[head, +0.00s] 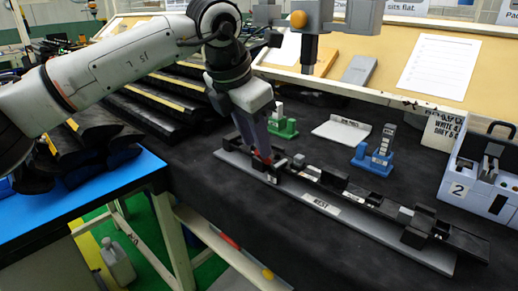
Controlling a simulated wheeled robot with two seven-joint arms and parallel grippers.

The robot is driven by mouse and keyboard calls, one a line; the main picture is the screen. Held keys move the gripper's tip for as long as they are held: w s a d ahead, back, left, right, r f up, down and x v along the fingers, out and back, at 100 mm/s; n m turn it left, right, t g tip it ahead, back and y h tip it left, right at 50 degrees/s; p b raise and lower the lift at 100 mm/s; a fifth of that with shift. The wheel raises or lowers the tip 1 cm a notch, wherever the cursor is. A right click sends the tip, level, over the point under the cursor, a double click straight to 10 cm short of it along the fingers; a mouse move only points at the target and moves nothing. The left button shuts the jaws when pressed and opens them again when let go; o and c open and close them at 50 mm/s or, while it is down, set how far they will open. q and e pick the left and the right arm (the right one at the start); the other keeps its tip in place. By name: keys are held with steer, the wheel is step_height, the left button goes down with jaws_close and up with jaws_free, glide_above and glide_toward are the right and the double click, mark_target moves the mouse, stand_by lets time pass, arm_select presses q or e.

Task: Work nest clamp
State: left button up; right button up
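The work nest (325,207) is a long grey plate with black blocks on it and a white label reading NEST. It lies across the dark mat near the table's front edge. My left gripper (262,156) points down over the nest's left end. A small red part (266,160), possibly the clamp's handle, shows at its fingertips. The fingers overlap in this view, so I cannot tell whether they are shut on it. Small grey blocks (298,160) sit on the nest just right of the fingertips. My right gripper is not in view.
A blue holder (374,160), a green holder (284,128) and a white tray (341,132) stand behind the nest. A grey device with an orange knob (298,19) hangs above. Dark mat is clear before the bin.

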arm_select(q)
steer(key=shift+x, duration=1.7)
steer(key=shift+d, duration=0.1)
jaws_close()
